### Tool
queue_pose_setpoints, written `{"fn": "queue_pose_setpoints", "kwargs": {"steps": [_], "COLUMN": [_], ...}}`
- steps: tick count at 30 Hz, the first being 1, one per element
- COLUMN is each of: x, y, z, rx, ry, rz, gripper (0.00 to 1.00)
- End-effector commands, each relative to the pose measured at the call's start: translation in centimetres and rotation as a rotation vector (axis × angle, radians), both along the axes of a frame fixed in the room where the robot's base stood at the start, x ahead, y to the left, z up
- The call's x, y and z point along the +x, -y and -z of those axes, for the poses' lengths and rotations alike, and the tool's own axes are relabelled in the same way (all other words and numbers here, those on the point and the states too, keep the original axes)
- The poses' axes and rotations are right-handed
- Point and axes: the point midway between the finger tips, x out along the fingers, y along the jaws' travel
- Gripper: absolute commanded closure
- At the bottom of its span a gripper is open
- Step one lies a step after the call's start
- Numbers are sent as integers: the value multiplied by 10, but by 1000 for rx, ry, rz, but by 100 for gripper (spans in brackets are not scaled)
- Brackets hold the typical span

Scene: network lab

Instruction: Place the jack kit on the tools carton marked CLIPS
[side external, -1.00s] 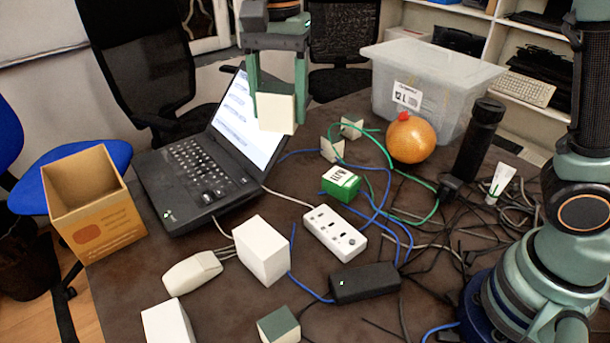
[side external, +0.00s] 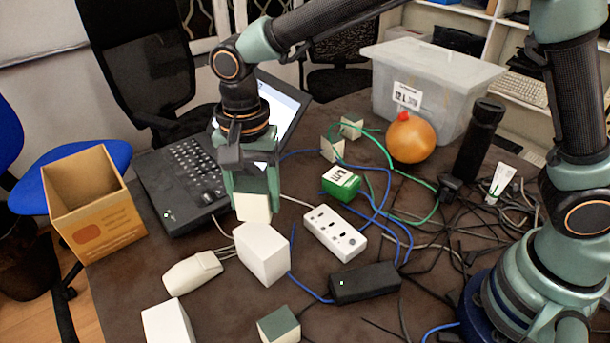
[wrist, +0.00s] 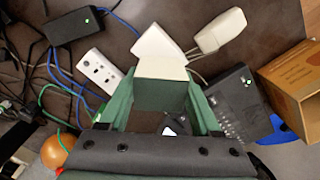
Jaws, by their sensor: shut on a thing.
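My gripper (side external: 252,200) is shut on a small cream box with a dark green face (side external: 253,208), likely the jack kit. In the wrist view the box (wrist: 162,68) sits between the green fingers of my gripper (wrist: 162,80). A larger plain white box (side external: 262,255) stands just below the held box in the side view and also shows in the wrist view (wrist: 155,42). I cannot tell whether the two touch. Another white box (side external: 168,323) stands at the front left. No CLIPS marking is readable, so I cannot tell which box is the carton.
A laptop (side external: 180,180) lies behind the gripper. A mouse-like white device (side external: 192,272), power strip (side external: 335,232), black adapter (side external: 365,283), green-and-white box (side external: 341,182) and green-topped box (side external: 279,326) surround the spot. Cables cover the right. An open cardboard box (side external: 97,205) is left.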

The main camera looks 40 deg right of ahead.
Motion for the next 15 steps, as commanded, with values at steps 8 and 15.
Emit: {"fn": "queue_pose_setpoints", "kwargs": {"steps": [8, 15], "x": [0, 0], "y": [0, 0], "z": [25, 54], "rx": [-1, -1], "ry": [-3, -1], "rz": [0, 0], "gripper": [96, 96]}}
